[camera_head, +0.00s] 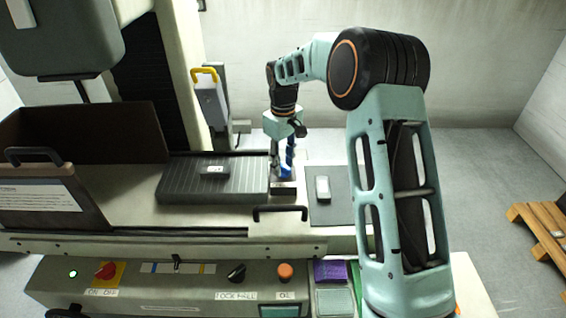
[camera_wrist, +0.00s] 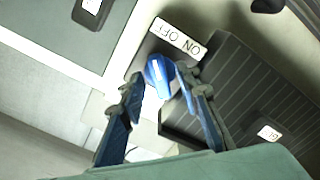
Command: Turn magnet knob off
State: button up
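The magnet knob (camera_wrist: 160,76) is blue with a white pointer line, in the wrist view. It sits on a dark block at the end of the ribbed magnetic chuck (camera_head: 235,190), beside a white ON/OFF label (camera_wrist: 178,36). I cannot tell surely which word the pointer faces. My gripper (camera_wrist: 160,80) points down with one blue finger on each side of the knob; small gaps seem to show, so it looks open around it. In the head view my gripper (camera_head: 286,162) is above the chuck's right end, and its fingers largely hide the knob.
A dark labelled block (camera_head: 214,171) lies on the chuck. A black handle (camera_head: 280,209) stands in front. A front panel carries a red switch (camera_head: 105,271) and an orange button (camera_head: 285,271).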

aim_at(283, 165)
notch_tip(283, 165, up, 12)
dwell(0.4)
